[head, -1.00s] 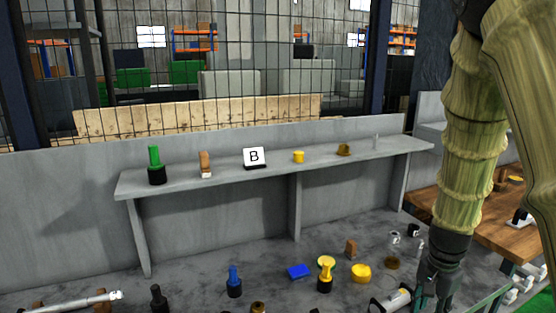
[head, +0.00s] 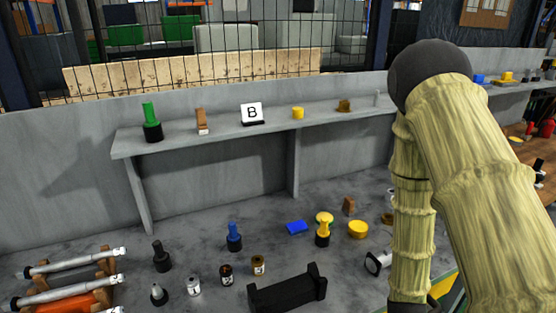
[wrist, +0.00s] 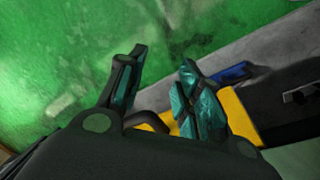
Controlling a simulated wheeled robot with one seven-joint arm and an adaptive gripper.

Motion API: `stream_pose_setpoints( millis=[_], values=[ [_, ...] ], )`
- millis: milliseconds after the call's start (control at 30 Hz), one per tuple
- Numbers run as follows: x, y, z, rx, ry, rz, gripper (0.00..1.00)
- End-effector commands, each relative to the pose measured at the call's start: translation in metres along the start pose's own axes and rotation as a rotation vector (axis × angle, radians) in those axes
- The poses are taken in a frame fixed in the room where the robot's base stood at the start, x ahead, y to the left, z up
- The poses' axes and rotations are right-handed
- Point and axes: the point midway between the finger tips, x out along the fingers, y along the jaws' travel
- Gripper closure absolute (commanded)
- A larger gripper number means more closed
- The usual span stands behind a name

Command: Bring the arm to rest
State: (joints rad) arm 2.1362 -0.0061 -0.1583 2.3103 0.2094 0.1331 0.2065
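My arm (head: 415,190), with a bamboo-like surface, is bent at the right of the head view, its dark rounded joint at the top. Its end runs out of the bottom of that view, so the gripper does not show there. In the wrist view my gripper (wrist: 160,84) has its two teal-padded fingers apart. Nothing is seen between them. Behind the fingers are a green floor (wrist: 60,60) and a grey edge with a yellow part (wrist: 243,112). The gripper appears clear of these, though the distance is hard to judge.
Metal shafts (head: 70,262) lie on a rack at left. A raised shelf (head: 225,133) stands behind, and a wooden table (head: 540,150) at right.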

Motion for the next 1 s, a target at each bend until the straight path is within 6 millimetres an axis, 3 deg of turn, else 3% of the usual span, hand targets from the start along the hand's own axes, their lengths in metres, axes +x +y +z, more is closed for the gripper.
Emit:
stream_pose_setpoints(
  millis=[100,300,600,767,1000],
  values=[
    [0.03,-0.003,0.036,-0.098,-0.005,-0.011,0.65],
    [0.068,-0.009,0.096,-0.254,-0.005,-0.056,0.65],
    [0.098,-0.021,0.172,-0.421,0.0,-0.149,0.65],
    [0.102,-0.023,0.188,-0.452,0.004,-0.174,0.65],
    [0.102,-0.024,0.19,-0.456,0.005,-0.177,0.65]
  ],
)
